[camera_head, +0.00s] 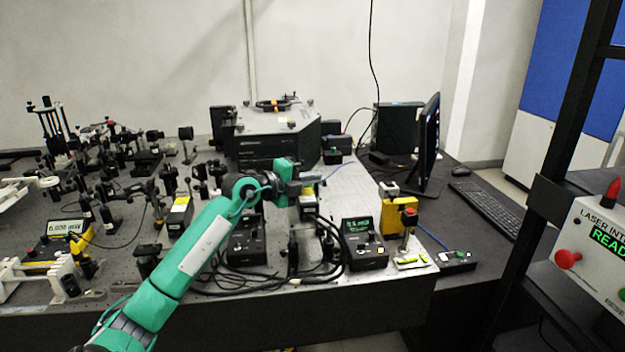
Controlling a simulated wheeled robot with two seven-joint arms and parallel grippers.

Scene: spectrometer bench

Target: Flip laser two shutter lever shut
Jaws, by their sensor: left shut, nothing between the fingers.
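My left arm reaches in from the lower left, and its gripper (301,189) is over the middle of the optical bench (330,291). The gripper is shut with nothing seen in it. Just below the fingertips is a small dark unit with a yellow label (308,203); I cannot tell whether they touch it. A similar black box with a yellow label (180,214) stands left of my arm. I cannot tell which unit is laser two, and its shutter lever is too small or hidden to make out. My right gripper is not in view.
Black controllers stand at the front, one with a green display (363,243), with cables between. A yellow mount (401,216) stands at the bench's right. Dense optics fill the left. A large dark spectrometer (275,132) is behind. A monitor (428,140) and interlock box (598,250) are right.

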